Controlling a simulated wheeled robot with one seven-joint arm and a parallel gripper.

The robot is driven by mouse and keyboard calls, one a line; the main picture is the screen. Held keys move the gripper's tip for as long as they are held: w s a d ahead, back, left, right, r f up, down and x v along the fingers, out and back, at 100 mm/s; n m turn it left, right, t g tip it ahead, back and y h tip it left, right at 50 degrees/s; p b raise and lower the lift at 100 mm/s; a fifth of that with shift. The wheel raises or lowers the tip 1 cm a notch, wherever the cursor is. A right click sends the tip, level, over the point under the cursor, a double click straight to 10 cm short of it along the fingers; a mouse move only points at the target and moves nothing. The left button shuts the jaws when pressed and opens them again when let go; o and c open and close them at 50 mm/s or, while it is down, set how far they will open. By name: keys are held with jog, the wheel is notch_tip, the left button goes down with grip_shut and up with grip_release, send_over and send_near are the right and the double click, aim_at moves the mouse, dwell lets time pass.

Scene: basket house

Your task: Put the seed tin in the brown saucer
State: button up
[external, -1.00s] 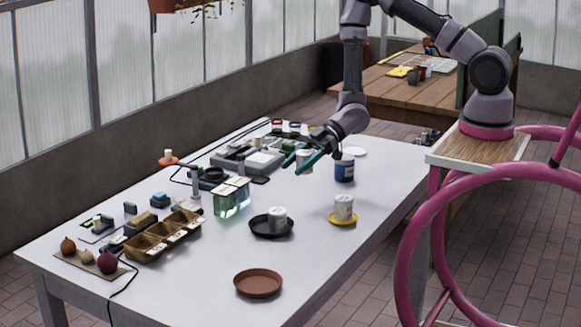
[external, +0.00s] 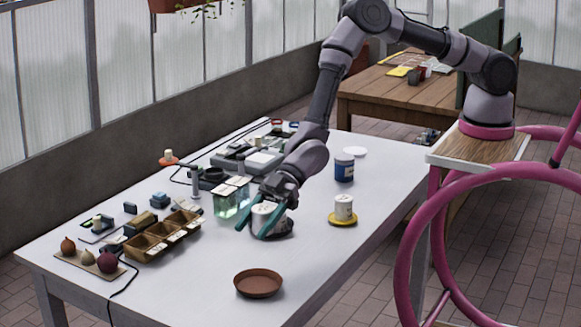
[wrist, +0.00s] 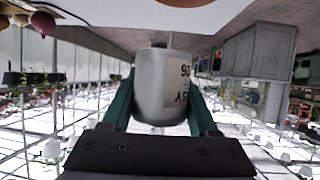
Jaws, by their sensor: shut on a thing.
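My gripper (external: 252,231) is shut on a pale grey tin with a printed label, the seed tin (external: 263,213). In the wrist view the tin (wrist: 163,85) sits between the two green fingers. In the external view the gripper is over the black saucer (external: 287,231) and hides most of it, along with whatever stands on it. The brown saucer (external: 258,283) is empty on the front of the table, below and apart from the gripper. Its edge shows at the top of the wrist view (wrist: 185,2).
Another white tin (external: 344,206) stands on a yellow saucer (external: 343,221) to the right. A blue can (external: 344,168) stands behind it. A glass container (external: 226,200) is close left of the gripper. Wooden trays (external: 150,245) are farther left. The table around the brown saucer is clear.

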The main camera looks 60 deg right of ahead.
jog(key=s+a, duration=0.4)
jog(key=a, duration=0.1)
send_over(262, 296)
jog(key=shift+g, duration=0.4)
jog(key=f, duration=0.2)
jog(key=d+f, duration=0.1)
jog(key=f, duration=0.1)
jog(key=shift+w+f, duration=0.15)
jog(key=shift+w, duration=0.05)
jog(key=shift+f, duration=2.25)
jog(key=shift+f, duration=0.1)
jog(key=shift+f, duration=0.3)
jog(key=o, duration=1.4)
jog(key=shift+c, duration=0.2)
jog(key=shift+r, duration=0.1)
jog(key=shift+r, duration=0.25)
jog(key=v, duration=1.2)
